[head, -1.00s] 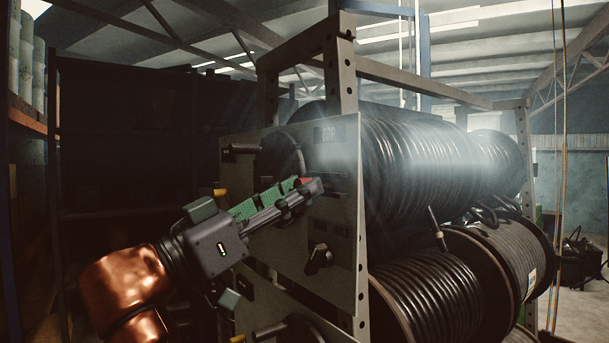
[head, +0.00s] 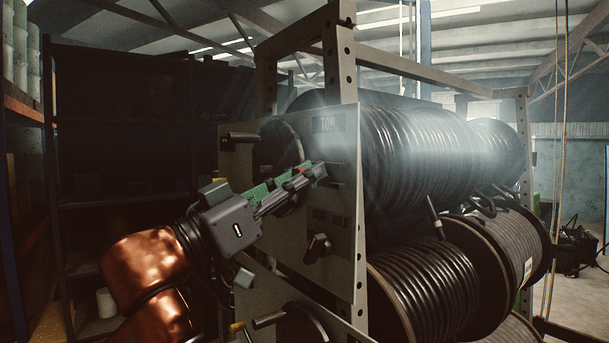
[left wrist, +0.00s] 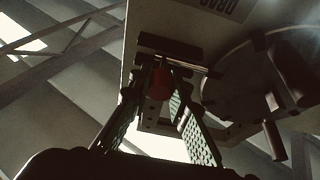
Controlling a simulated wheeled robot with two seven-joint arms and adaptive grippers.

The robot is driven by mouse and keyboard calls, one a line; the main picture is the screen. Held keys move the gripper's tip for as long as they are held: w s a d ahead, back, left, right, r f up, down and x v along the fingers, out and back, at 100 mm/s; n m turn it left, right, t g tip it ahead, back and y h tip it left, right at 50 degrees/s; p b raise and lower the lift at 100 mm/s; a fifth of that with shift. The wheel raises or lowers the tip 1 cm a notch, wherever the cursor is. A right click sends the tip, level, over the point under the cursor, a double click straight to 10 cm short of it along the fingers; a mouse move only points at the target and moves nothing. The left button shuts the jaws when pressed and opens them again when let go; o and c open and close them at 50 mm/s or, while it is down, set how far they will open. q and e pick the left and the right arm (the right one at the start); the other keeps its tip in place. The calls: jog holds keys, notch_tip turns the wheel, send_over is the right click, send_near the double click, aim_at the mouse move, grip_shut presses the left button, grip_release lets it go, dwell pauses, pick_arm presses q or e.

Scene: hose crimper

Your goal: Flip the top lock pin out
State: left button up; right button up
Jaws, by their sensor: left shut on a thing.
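My left gripper (head: 308,175) is at the front panel (head: 345,275) of the hose rack, just below the TOP label (head: 330,124). Its fingers are shut on a small red-tipped part, apparently the top lock pin (left wrist: 160,83), which shows between the fingertips in the left wrist view. In the head view the fingers mostly hide it. A dark bar (left wrist: 170,47) lies just beyond the fingertips. I cannot tell how far the pin is turned. My right gripper is not in view.
A dark lever (head: 318,246) sits below the gripper, and a crank handle (head: 240,141) juts out at upper left. The top hose reel (head: 410,150) lies behind the panel. Another handle (head: 268,319) sticks out lower down. Dark shelving (head: 120,130) stands at left.

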pick_arm(q)
grip_shut()
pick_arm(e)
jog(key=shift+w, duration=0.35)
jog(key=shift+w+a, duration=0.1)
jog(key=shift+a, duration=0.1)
pick_arm(q)
jog(key=shift+s+d+f+b, duration=0.1)
jog(key=shift+s+d+b, duration=0.6)
jog(key=shift+s+d, duration=0.4)
jog(key=shift+s, duration=0.25)
jog(key=shift+w+a, duration=0.1)
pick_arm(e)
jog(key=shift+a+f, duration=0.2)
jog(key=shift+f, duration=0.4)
pick_arm(q)
jog(key=o, duration=0.5)
grip_release()
jog(key=o, duration=0.4)
jog(key=shift+s, duration=0.2)
jog(key=shift+o, duration=0.2)
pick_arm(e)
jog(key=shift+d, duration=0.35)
pick_arm(q)
jog(key=shift+w, duration=0.15)
